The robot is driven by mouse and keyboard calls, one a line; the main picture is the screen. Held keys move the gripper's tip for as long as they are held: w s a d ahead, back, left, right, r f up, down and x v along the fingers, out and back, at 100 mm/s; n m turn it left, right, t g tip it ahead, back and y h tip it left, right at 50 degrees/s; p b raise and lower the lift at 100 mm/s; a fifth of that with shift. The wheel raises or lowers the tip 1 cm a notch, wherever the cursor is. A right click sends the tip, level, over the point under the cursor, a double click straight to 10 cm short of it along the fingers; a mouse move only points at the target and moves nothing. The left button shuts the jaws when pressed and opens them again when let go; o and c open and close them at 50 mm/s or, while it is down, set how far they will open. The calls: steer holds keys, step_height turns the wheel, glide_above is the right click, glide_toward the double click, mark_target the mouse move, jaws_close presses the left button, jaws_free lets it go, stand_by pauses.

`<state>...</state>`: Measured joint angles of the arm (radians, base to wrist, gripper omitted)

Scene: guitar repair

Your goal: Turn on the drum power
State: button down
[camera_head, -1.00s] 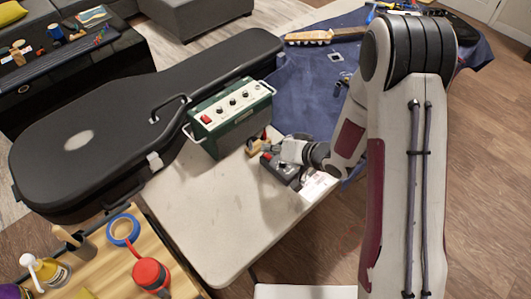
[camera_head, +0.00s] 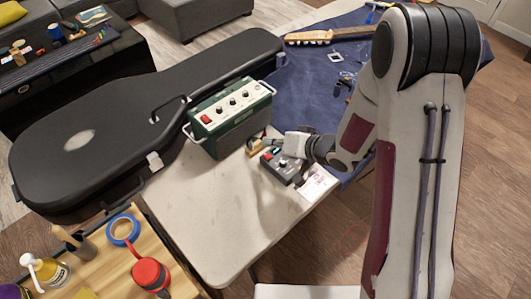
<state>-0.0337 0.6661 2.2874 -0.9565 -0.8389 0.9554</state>
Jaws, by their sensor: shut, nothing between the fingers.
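A green box (camera_head: 232,122) with a cream top panel stands on the pale table. The panel has a red switch (camera_head: 206,118) at its left end and several black knobs. A small dark grey box (camera_head: 281,167) with knobs and a red part at its left corner lies on the table to the right of the green box. I cannot tell which of the two is the drum unit. My gripper (camera_head: 271,145) is shut and empty, just behind the small box and to the right of the green box. Its fingertips are small and partly hard to make out.
A black guitar case (camera_head: 115,120) lies left of the green box. A small wooden piece (camera_head: 255,150) is close to my fingertips. A white paper (camera_head: 318,183) lies right of the small box. The front of the pale table (camera_head: 215,225) is clear.

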steer(key=shift+s+d+r, duration=0.1)
steer(key=shift+r, duration=0.85)
steer(key=shift+r, duration=0.1)
steer(key=s+d+r+m+t+h, duration=0.15)
steer(key=d+r+h, duration=0.25)
steer(key=d+r, duration=0.45)
steer(key=s+d+r+t+h, duration=0.15)
steer(key=d+r+h, duration=0.25)
steer(key=d+r, duration=0.45)
steer(key=s+r+g, duration=0.2)
steer(key=s, duration=1.1)
steer(key=s+r+g, duration=0.2)
steer(key=s+r, duration=0.1)
steer(key=s, duration=0.9)
steer(key=shift+s+d+r, duration=0.35)
steer(key=shift+s, duration=0.05)
